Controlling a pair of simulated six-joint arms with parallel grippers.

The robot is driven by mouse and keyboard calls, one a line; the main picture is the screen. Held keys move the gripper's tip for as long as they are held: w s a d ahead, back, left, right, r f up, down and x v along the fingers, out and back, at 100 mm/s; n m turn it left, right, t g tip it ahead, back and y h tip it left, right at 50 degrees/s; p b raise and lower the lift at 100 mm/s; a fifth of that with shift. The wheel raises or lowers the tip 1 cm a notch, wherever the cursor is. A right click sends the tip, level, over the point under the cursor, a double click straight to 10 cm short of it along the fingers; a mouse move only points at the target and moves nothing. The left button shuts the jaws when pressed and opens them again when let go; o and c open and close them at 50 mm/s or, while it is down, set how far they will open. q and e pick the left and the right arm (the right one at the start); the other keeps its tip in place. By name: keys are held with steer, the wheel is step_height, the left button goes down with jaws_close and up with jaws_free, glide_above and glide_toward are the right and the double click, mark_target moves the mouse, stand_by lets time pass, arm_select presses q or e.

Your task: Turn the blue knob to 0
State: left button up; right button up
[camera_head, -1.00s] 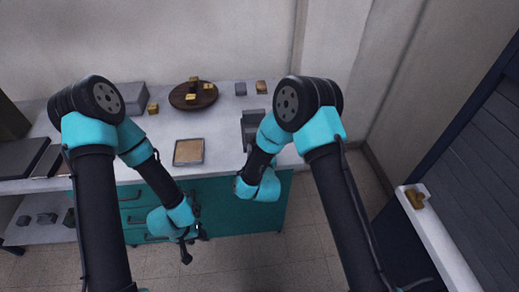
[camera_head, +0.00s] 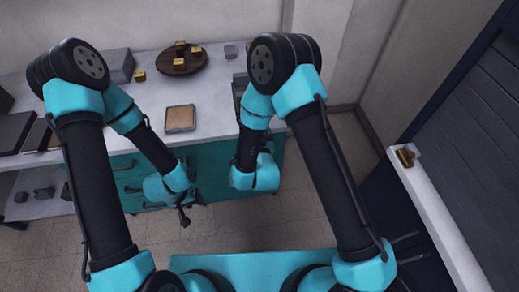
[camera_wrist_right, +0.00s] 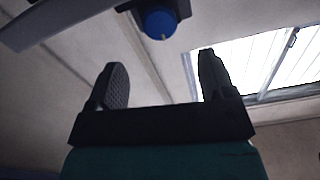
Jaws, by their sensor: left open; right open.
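The blue knob (camera_wrist_right: 160,23) shows at the top of the right wrist view, on a dark mount. A small pale mark is at its lower edge; no numbers can be read. My right gripper (camera_wrist_right: 163,80) has its two dark fingers spread with nothing between them. The knob is beyond the fingertips, apart from them, and between them sideways in the picture. In the head view the knob is not seen and the right fingers are hidden behind the arm. My left gripper (camera_head: 193,206) is open and empty, low in front of the teal drawers.
A white counter (camera_head: 212,110) holds a round brown board (camera_head: 183,65) with small gold blocks, a framed tan square (camera_head: 180,118) and a grey box (camera_head: 117,66). A pale ledge (camera_head: 440,215) with a gold piece is at right. The floor between is clear.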

steer(key=s+d, duration=0.1)
steer(key=s, duration=0.7)
steer(key=shift+w+d+f, duration=0.1)
steer(key=w+d+f+m+g, duration=0.1)
steer(key=w+d+f+g, duration=0.1)
steer(key=d+f+g, duration=0.4)
steer(key=s+d+f+g+y, duration=0.1)
steer(key=s+d+f+g, duration=0.8)
steer(key=d, duration=0.5)
steer(key=s+g, duration=0.2)
steer(key=s, duration=0.1)
steer(key=shift+s+f+m+y, duration=0.3)
steer(key=shift+s+f, duration=0.1)
